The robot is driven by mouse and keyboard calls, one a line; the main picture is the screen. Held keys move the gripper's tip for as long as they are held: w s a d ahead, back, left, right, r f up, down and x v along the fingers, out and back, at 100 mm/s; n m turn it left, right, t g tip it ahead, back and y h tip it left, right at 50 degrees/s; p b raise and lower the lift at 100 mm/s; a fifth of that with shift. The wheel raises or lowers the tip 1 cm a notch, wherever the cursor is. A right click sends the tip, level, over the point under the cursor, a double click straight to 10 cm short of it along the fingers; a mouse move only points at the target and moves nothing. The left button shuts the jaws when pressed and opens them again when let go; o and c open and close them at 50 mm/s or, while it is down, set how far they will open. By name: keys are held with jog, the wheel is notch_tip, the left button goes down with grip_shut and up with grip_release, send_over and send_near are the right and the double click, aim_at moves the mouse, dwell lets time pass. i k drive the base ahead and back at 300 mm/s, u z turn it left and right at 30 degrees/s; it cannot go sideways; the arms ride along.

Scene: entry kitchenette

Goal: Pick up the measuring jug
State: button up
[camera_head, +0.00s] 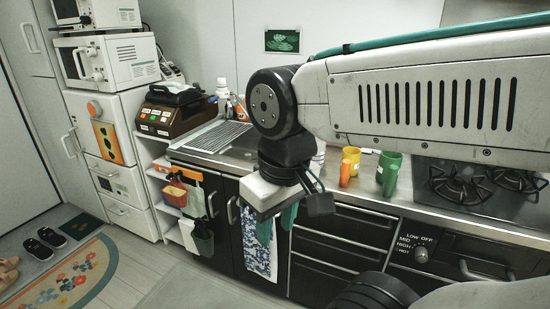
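I cannot make out a measuring jug for certain. A whitish vessel (319,158) stands on the counter, mostly hidden behind my wrist; I cannot tell whether it is the jug. To its right stand an orange and yellow cup (347,170) and a green cup (388,176), both with handles. My gripper (290,202) hangs from the arm in front of the counter's front edge, in the middle of the view. Its fingers are not clear, so I cannot tell whether it is open or shut. I see nothing held in it.
The steel counter (428,209) carries a sink (219,138) on the left and a gas hob (468,180) on the right. Bottles (223,97) stand behind the sink. A patterned towel (258,246) hangs on the cabinet front. Shoes (46,242) and a rug (72,277) lie at lower left.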

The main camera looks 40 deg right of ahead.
aim_at(319, 159)
jog(key=z, duration=0.1)
jog(key=i, duration=1)
jog(key=z, duration=0.5)
